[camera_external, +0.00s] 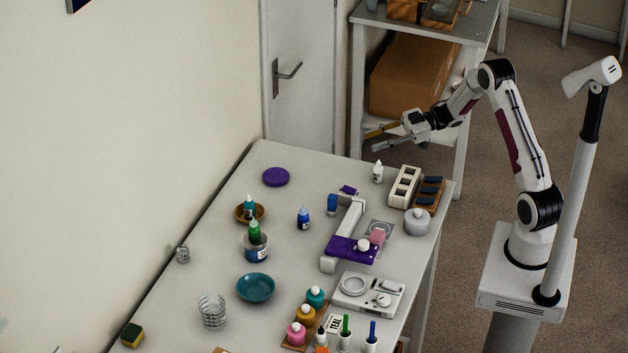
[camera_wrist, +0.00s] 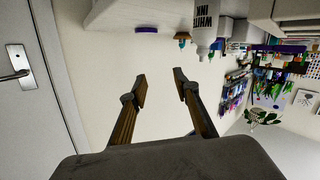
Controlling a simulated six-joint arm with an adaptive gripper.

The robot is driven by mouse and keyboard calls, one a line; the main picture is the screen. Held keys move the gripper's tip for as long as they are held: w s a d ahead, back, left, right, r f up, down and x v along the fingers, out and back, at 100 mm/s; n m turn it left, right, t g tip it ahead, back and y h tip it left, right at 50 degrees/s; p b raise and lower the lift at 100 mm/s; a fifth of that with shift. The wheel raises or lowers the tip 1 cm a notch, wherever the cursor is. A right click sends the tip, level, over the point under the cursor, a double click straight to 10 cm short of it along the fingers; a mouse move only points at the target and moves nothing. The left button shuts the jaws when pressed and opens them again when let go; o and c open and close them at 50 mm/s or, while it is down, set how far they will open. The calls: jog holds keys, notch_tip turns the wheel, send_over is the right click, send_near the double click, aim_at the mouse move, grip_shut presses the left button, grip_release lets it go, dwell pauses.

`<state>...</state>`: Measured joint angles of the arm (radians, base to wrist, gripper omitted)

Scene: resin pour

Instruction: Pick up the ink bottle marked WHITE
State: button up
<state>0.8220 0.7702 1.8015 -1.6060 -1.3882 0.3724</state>
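The white ink bottle (camera_external: 377,173) stands upright near the far end of the table, left of the white rack. In the wrist view, which is upside down, the bottle (camera_wrist: 206,38) shows at the top with the printed words INK WHITE. My gripper (camera_external: 373,139) is above and beyond the table's far edge, apart from the bottle. In the wrist view my gripper (camera_wrist: 160,90) has its two fingers spread wide with nothing between them. The bottle lies beyond the fingertips, to the right of the picture.
A white rack (camera_external: 404,187) and a wooden tray with dark blue items (camera_external: 429,190) stand right of the bottle. A lidded grey pot (camera_external: 417,221) is nearby. A purple disc (camera_external: 275,177) lies to the left. The table (camera_external: 320,170) is clear between disc and bottle.

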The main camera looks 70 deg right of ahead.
aim_at(377, 162)
jog(key=s+f+y, duration=0.1)
jog(key=s, duration=0.1)
jog(key=s+f+g+y, duration=0.1)
jog(key=s+y, duration=0.1)
jog(key=s, duration=0.1)
jog(key=s+f+y, duration=0.1)
jog(key=s+f, duration=0.1)
jog(key=shift+s+d+f+n+g, duration=0.1)
jog(key=shift+s+n+g, duration=0.2)
jog(key=shift+s, duration=0.05)
jog(key=shift+x, duration=1.3)
jog(key=shift+x, duration=2.65)
jog(key=shift+w+d, duration=0.15)
jog(key=shift+w, duration=0.05)
grip_shut()
